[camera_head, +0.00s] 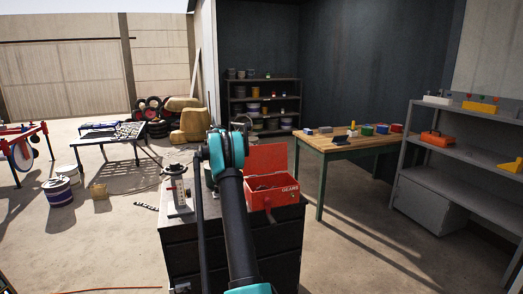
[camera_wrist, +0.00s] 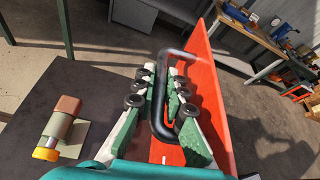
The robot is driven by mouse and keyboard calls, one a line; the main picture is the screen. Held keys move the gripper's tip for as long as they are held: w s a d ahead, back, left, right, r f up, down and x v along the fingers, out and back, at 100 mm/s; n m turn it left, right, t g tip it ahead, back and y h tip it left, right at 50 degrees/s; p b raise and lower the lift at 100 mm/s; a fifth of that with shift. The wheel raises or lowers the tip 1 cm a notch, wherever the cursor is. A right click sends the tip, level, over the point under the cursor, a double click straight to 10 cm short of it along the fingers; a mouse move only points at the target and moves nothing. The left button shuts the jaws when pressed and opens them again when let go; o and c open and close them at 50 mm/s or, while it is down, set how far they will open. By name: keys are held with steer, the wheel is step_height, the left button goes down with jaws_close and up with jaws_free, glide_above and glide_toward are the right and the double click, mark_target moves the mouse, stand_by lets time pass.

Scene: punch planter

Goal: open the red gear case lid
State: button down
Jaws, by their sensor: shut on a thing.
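The red gear case (camera_head: 285,200) labelled GEARS sits on the dark cabinet, with dark contents showing inside. Its red lid (camera_head: 266,158) stands raised, about upright, at the back of the case. In the wrist view the lid (camera_wrist: 208,75) is a tilted red panel with a black bar handle (camera_wrist: 157,90). My gripper (camera_wrist: 160,85) has its green-padded fingers on either side of this handle and is shut on it. In the head view my arm hides the gripper and the handle.
A small device with a yellow end (camera_wrist: 45,154) lies on the dark cabinet top (camera_wrist: 60,90). A grey upright tool (camera_head: 178,190) stands left of my arm. A wooden workbench (camera_head: 350,146) with small items stands behind right. Grey shelves (camera_head: 450,180) stand at the far right.

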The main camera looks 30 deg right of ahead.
steer(key=c, duration=1.6)
jaws_free()
steer(key=v, duration=1.2)
